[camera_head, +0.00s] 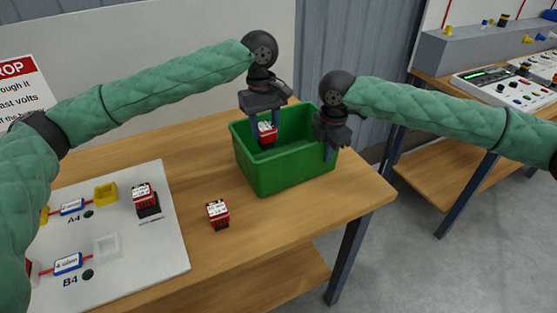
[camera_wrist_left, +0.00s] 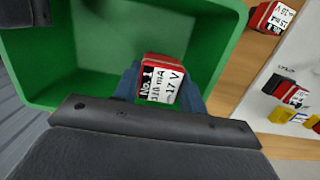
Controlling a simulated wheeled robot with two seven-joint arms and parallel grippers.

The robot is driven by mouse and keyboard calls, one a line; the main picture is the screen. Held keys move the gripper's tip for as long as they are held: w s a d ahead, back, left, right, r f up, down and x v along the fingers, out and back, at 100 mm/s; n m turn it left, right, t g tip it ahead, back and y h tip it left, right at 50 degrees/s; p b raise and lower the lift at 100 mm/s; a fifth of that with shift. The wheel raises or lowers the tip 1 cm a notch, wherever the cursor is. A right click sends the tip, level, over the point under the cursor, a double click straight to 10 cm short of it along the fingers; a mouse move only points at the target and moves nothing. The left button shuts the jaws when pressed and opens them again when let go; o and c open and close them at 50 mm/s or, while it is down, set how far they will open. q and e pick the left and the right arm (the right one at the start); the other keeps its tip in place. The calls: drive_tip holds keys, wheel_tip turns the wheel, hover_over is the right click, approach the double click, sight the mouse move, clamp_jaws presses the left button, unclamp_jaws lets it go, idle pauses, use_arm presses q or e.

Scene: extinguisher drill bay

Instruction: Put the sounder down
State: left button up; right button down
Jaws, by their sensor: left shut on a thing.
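A red sounder with a white label (camera_head: 267,133) is between the fingers of my left gripper (camera_head: 266,128), inside the mouth of the green bin (camera_head: 282,181). In the left wrist view the sounder (camera_wrist_left: 161,82) shows a label reading "No. 1", "110 mA", "17 V", with the bin's interior behind it. My left gripper is shut on it. The bin stands on the wooden table. My right gripper (camera_head: 331,145) is at the bin's right wall, a finger pointing down by the rim; whether it grips the rim is not clear.
Another red sounder (camera_head: 217,214) stands on the table in front of the bin. One more (camera_head: 143,196) is on the white board (camera_head: 150,255), near yellow (camera_head: 106,193) and white (camera_head: 106,246) sockets. The table's right corner is clear.

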sight(264, 124)
use_arm(q)
wheel_tip(264, 124, down, 9)
drive_tip(key=shift+f, duration=0.15)
idle(0.4)
drive_tip(key=shift+f, duration=0.1)
drive_tip(key=o, duration=1)
drive_tip(key=r, duration=0.8)
drive_tip(key=w+r, duration=0.1)
drive_tip(key=r, duration=0.3)
drive_tip(key=shift+w+a+r, duration=0.1)
drive_tip(key=shift+a, duration=0.25)
use_arm(e)
drive_tip(key=c, duration=1.6)
unclamp_jaws()
drive_tip(key=shift+o, duration=0.2)
